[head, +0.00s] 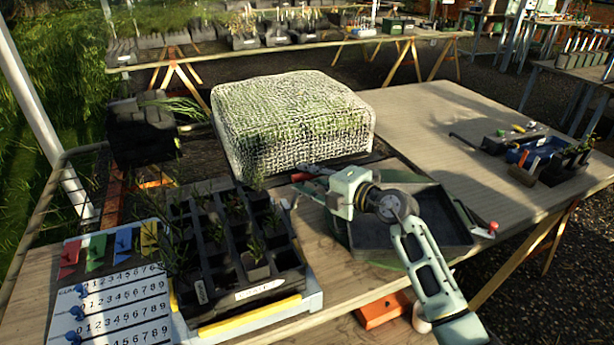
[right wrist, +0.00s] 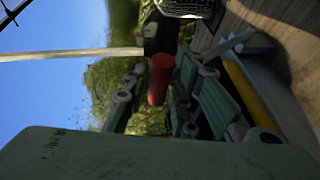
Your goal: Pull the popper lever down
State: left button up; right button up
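A red lever handle (head: 314,170) shows in the head view just behind my right gripper (head: 308,190), beside the dark plug tray (head: 262,292). In the right wrist view the red handle (right wrist: 160,79) lies in the gap between the two fingers of my right gripper (right wrist: 163,95). The fingers are apart, with space on both sides of the handle; I see no clear contact. The lever's lower part and pivot are hidden by the gripper and arm. My left gripper is not in view.
A white woven block (head: 290,120) stands behind the lever. A black tray (head: 440,230) lies under my right arm, with a red-knobbed rod (head: 491,228) at its right. A numbered board with coloured flags (head: 110,305) is at front left.

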jog(key=shift+w+a, duration=0.25)
jog(key=shift+a, duration=0.05)
jog(key=shift+c, duration=0.5)
jog(key=shift+f, duration=0.1)
grip_shut()
